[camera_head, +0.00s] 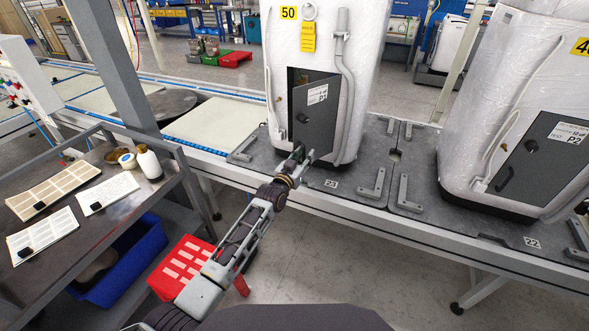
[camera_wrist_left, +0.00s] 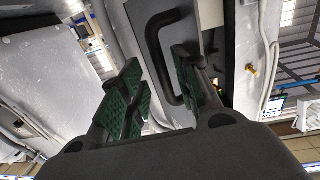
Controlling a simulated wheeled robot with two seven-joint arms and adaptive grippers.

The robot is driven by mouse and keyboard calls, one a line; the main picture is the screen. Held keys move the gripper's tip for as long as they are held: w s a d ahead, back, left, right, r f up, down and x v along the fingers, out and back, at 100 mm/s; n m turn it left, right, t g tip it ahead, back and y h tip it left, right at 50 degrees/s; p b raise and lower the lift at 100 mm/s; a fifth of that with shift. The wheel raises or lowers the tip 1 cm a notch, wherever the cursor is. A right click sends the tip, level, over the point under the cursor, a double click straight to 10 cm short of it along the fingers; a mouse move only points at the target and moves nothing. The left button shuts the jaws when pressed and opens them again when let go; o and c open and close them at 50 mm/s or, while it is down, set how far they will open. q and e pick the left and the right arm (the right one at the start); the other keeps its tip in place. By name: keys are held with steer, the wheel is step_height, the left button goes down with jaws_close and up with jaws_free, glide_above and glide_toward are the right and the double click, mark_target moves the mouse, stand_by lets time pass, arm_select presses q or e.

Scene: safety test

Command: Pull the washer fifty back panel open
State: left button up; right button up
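Washer fifty (camera_head: 350,40) is wrapped in white film, with a yellow 50 label, and stands on the grey conveyor bench. Its grey back panel (camera_head: 318,118), marked P1, looks ajar, with a dark gap along its left side. My left gripper (camera_head: 300,156) is at the panel's lower part. In the left wrist view, the black handle (camera_wrist_left: 154,38) on the panel lies between the green-padded fingers of my left gripper (camera_wrist_left: 157,75). The fingers are apart, and the far one is close to the handle; I cannot tell whether it touches. My right gripper is not in view.
A grey hose (camera_head: 346,95) runs down the washer right of the panel. A brass knob (camera_wrist_left: 250,68) is beside the gap. A second washer (camera_head: 500,100) with panel P2 stands at right. A cart (camera_head: 130,205) with papers and bottles is at left; a red box (camera_head: 180,268) is below.

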arm_select(q)
steer(key=v, duration=1.1)
steer(key=shift+s, duration=0.35)
steer(key=shift+a, duration=0.1)
